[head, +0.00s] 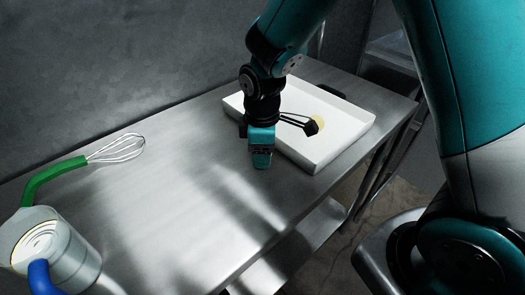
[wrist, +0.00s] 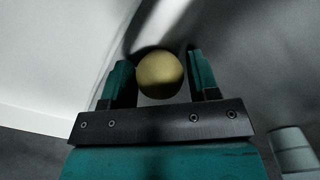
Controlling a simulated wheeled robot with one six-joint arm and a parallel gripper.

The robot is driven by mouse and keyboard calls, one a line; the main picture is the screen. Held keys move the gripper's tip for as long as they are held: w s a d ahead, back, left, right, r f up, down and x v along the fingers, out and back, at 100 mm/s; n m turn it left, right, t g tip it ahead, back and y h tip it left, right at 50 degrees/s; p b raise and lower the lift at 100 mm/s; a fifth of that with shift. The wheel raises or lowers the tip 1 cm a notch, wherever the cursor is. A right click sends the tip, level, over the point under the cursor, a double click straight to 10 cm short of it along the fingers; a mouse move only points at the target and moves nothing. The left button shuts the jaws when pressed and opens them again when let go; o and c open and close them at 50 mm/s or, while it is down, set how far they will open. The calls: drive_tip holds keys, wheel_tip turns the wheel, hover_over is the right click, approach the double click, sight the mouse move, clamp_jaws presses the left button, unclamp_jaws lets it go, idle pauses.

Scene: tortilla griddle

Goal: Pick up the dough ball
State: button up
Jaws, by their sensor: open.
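In the wrist view, the round dough ball (wrist: 160,75) sits between the two teal fingers of my gripper (wrist: 161,68). The fingers stand apart, one on each side of the ball. A gap shows on the right side; I cannot tell whether the left finger touches it.
The tray has low walls and stands on a steel table (head: 170,195). A whisk (head: 60,178) with a green handle lies at the left. The table's middle is clear.

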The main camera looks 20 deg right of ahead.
drive_tip(key=c, duration=0.6)
drive_tip(key=shift+o, duration=0.2)
